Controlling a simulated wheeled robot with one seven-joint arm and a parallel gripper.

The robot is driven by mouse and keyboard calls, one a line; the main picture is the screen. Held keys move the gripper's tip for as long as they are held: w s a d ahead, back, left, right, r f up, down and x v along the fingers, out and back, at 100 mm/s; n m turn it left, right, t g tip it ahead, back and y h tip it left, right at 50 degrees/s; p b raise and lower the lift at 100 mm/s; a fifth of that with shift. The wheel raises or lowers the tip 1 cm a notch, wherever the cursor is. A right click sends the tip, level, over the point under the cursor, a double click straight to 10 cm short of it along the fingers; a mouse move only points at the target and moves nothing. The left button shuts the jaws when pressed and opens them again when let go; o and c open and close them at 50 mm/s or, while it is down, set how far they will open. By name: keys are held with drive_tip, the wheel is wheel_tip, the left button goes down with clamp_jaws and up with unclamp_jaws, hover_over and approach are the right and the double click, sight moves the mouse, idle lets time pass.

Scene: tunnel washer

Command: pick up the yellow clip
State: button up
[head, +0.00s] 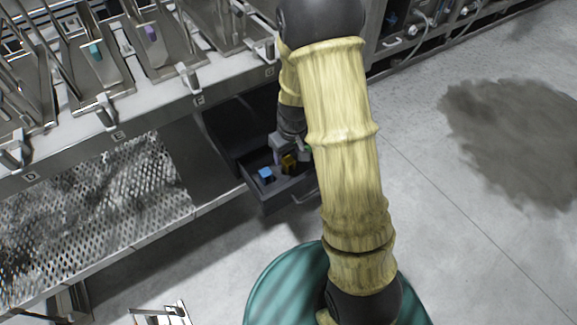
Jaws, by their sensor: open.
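A yellow clip (289,162) lies in an open dark drawer (274,201) below the washer's bench. A blue clip (266,174) is to its left in the same drawer. My gripper (291,152) is down over the drawer, right at the yellow clip. A grey finger shows to the left of the clip and another part to its right. Whether the fingers touch the clip cannot be told. My arm hides part of the drawer's right side.
The steel bench (135,115) with lettered stations and several levers runs along the upper left, above a perforated panel (100,195). Another machine (430,35) stands at the upper right. The floor on the right is open, with a dark stain (515,140).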

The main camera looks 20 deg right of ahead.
sight(289, 159)
drive_tip(key=shift+f, duration=0.15)
drive_tip(key=f+b, duration=0.2)
drive_tip(key=f, duration=0.3)
drive_tip(key=shift+w+d+f+b, duration=0.1)
drive_tip(key=shift+w+b, duration=0.25)
drive_tip(key=shift+b, duration=0.05)
drive_tip(key=c, duration=1)
